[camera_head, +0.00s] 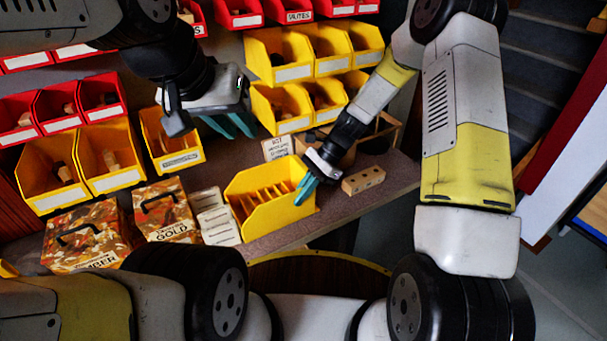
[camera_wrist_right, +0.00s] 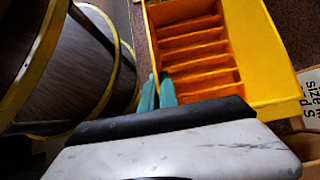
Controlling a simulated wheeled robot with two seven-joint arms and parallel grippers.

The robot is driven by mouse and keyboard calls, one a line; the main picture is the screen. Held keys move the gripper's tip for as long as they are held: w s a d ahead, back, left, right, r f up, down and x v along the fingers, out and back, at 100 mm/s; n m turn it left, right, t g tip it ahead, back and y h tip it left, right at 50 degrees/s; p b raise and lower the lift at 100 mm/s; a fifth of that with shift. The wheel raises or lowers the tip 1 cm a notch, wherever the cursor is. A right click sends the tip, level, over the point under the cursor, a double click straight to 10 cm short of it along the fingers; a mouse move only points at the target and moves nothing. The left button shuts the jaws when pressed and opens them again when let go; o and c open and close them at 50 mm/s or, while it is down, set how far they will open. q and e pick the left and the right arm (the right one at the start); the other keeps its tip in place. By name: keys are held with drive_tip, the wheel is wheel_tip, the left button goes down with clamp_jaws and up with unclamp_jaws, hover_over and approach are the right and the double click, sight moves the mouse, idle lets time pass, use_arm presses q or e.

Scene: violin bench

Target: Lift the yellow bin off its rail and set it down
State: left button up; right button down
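A yellow bin (camera_head: 262,222) with several upright dividers stands at the front edge of the bench, off the rows of hung bins. My right gripper (camera_head: 305,189) is at its right wall. In the right wrist view, the two teal fingers (camera_wrist_right: 158,92) are close together, with the rim of the yellow bin (camera_wrist_right: 258,50) between them. The bin's underside is hidden, so I cannot tell whether it touches the bench. My left gripper (camera_head: 237,125) is open and empty, above the bench behind the bin, in front of the hung yellow bins (camera_head: 277,73).
White boxes (camera_head: 217,222) and patterned boxes (camera_head: 165,212) stand just left of the bin. A wooden block with holes (camera_head: 363,180) lies to the right. A small sign (camera_head: 277,148) stands behind. Red bins (camera_head: 57,109) hang at left. Some brown bench shows between.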

drive_tip(key=shift+f, duration=0.3)
drive_tip(key=c, duration=1.6)
unclamp_jaws()
drive_tip(key=shift+o, duration=0.2)
drive_tip(key=v, duration=0.7)
drive_tip(key=shift+w+d+r, duration=0.15)
drive_tip(key=shift+r, duration=0.1)
drive_tip(key=s+d+r+n+t+h, duration=0.1)
drive_tip(key=s+d+r+n+t, duration=0.25)
drive_tip(key=r, duration=0.55)
drive_tip(key=s+d+r+n+t+h, duration=0.25)
drive_tip(key=d+r, duration=0.25)
drive_tip(key=r, duration=0.4)
drive_tip(key=s+d+r+n+t, duration=0.4)
drive_tip(key=s+d+r, duration=0.3)
drive_tip(key=s, duration=0.5)
drive_tip(key=shift+r+n+t+h, duration=0.15)
drive_tip(key=shift+n+t+h, duration=0.25)
drive_tip(key=shift+n, duration=0.5)
